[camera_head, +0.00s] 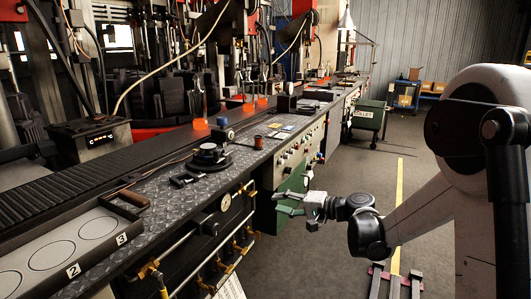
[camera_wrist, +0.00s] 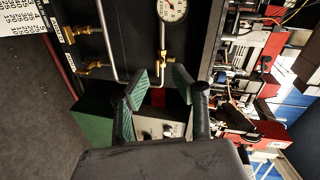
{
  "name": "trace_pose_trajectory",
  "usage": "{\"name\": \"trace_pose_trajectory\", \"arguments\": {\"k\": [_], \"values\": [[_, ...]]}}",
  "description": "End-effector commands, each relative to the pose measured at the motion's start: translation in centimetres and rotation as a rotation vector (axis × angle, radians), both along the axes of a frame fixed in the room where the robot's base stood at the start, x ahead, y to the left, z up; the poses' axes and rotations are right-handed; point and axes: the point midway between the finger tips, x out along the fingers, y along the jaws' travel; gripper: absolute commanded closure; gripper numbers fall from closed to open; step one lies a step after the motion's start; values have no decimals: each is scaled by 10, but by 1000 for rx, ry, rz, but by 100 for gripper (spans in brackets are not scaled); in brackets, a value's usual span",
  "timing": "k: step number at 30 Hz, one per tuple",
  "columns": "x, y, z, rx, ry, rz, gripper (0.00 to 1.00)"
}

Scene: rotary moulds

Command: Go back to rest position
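My gripper (camera_head: 298,207) is held out in the aisle in front of the workbench, at the right of the middle in the head view. In the wrist view my gripper (camera_wrist: 158,92) has its two green-padded fingers spread apart with nothing between them. It is open and empty. The fingers point towards the bench front, where a pressure gauge (camera_wrist: 172,9) and pipes with brass fittings show beyond the fingertips. I cannot tell from these views how far the fingertips are from the bench front.
The long bench has a diamond-plate top (camera_head: 190,187) with a round black mould device (camera_head: 209,157). A tray with numbered circles (camera_head: 60,232) lies at the near left. Green cabinets (camera_head: 291,185) stand below the bench. The grey floor (camera_head: 340,270) with a yellow line is open.

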Motion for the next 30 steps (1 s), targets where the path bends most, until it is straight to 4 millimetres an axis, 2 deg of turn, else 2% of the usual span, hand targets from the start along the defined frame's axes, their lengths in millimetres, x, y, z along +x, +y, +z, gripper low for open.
{"name": "trace_pose_trajectory", "arguments": {"k": [6,15,23,30], "values": [[-41,-2,23,-177,16,-16,75],[-106,-17,41,-423,25,-40,75],[-168,-39,48,-635,20,-58,75],[-227,-66,47,-831,7,-77,75]]}}
